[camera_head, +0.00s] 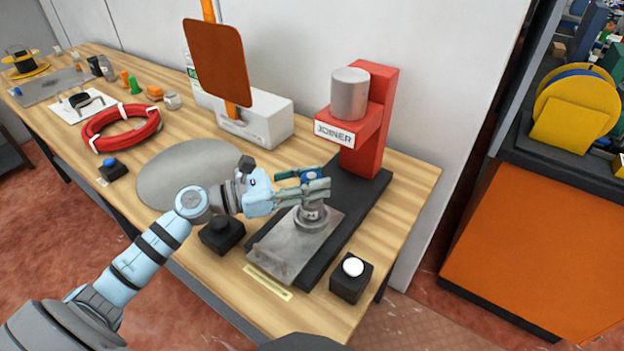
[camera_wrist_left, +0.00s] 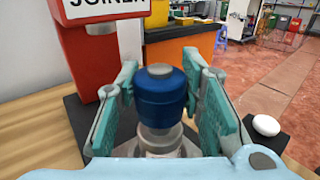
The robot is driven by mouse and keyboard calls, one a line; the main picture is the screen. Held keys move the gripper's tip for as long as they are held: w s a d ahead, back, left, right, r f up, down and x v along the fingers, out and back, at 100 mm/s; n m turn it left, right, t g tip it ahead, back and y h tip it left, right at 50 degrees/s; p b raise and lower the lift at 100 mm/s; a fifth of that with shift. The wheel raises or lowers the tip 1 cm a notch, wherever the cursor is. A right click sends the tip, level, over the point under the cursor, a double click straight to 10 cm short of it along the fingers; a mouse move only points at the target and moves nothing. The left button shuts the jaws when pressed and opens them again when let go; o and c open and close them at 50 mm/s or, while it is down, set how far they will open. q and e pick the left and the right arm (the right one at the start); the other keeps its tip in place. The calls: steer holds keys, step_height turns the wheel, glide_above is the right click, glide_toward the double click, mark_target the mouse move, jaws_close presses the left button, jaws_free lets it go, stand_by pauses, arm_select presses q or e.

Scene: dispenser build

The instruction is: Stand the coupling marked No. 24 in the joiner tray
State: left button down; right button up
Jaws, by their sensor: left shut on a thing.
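The joiner tray (camera_head: 285,250) is a grey metal plate with a round grey holder (camera_head: 312,217). The coupling is directly above this holder; I cannot tell whether its lower end is seated. My right gripper is not in view.
The red joiner press (camera_head: 365,120) with its grey ram (camera_head: 349,93) stands just behind the tray. A white button on a black box (camera_head: 353,268) is at the front right. Another black box (camera_head: 222,235) is left of the tray. A grey round mat (camera_head: 175,165) lies bare farther left.

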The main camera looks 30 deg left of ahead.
arm_select(q)
steer(key=shift+f+b, duration=0.55)
steer(key=shift+b, duration=0.15)
stand_by(0.7)
steer(key=c, duration=1.4)
jaws_free()
steer(key=shift+o, duration=0.2)
steer(key=shift+s+a+f, duration=0.15)
steer(key=shift+s, duration=0.05)
steer(key=shift+b+v, duration=0.95)
steer(key=shift+b, duration=0.2)
steer(key=p+v, duration=0.8)
steer(key=p, duration=0.1)
steer(key=shift+s+a+p, duration=0.25)
steer(key=shift+p, duration=0.1)
